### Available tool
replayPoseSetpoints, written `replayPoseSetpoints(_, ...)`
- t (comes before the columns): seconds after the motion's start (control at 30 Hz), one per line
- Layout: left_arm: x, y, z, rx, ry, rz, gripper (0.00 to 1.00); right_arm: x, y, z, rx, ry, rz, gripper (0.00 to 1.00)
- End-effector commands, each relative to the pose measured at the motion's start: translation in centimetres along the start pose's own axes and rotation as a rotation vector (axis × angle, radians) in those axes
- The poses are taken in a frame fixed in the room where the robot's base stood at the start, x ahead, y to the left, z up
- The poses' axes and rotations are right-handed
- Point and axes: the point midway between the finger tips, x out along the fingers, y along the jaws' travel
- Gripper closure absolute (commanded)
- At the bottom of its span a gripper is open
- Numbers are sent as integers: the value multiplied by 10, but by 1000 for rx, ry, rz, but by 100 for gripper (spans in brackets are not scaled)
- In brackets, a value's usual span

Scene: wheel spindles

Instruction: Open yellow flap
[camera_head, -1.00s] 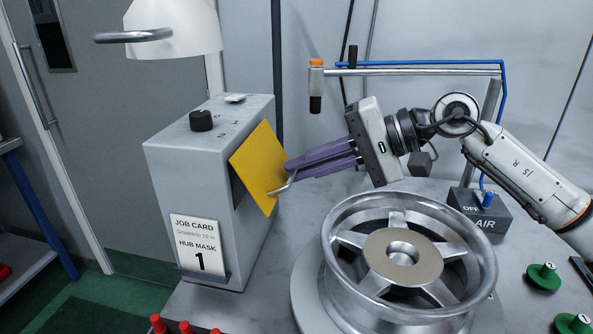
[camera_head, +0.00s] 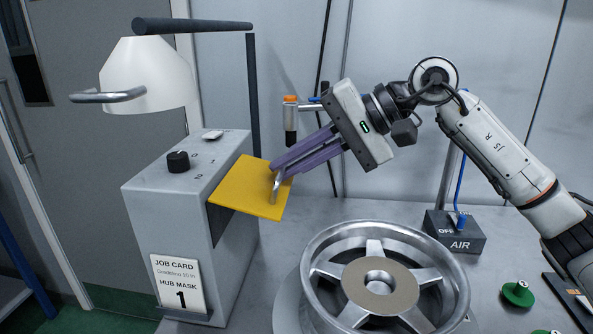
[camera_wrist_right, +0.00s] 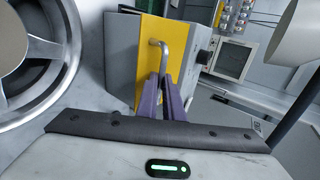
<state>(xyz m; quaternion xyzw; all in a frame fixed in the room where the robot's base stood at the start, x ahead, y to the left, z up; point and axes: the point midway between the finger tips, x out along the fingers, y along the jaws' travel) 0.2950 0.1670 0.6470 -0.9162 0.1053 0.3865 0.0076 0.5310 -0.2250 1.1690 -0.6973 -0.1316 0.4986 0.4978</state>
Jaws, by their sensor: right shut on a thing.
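The yellow flap (camera_head: 248,190) is hinged on the side of a grey box (camera_head: 180,215). It is swung up to near level, and a dark opening shows under it. A metal handle (camera_head: 275,186) stands on the flap's outer part. My right gripper (camera_head: 279,172) is shut on the handle with its purple fingers. In the right wrist view, the fingers (camera_wrist_right: 165,98) meet at the bent handle (camera_wrist_right: 161,52) in front of the yellow flap (camera_wrist_right: 150,75). My left gripper does not show.
A silver wheel (camera_head: 375,275) lies on the table below my right arm. A grey AIR box (camera_head: 455,238) stands behind it at right. A white lamp (camera_head: 145,75) hangs over the grey box. Green knobs (camera_head: 518,293) sit at front right.

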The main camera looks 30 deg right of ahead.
Motion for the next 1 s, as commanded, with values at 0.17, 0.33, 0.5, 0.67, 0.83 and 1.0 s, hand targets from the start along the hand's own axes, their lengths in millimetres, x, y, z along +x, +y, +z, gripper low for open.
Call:
replayPoseSetpoints(0.17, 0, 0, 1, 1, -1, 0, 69, 5, -3, 5, -7, -15, -8, 100)
replayPoseSetpoints(0.33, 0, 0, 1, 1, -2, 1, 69, 6, -2, 5, -6, -16, -6, 100)
replayPoseSetpoints(0.5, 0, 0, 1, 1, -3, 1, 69, 7, -2, 5, -5, -17, -5, 100)
replayPoseSetpoints(0.67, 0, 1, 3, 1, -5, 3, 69, 6, -1, 4, -3, -15, -3, 74)
replayPoseSetpoints(0.83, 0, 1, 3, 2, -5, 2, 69, 3, 1, 2, 0, -9, -2, 74)
replayPoseSetpoints(1.0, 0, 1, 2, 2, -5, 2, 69, 2, 0, 2, 0, -7, -1, 74)
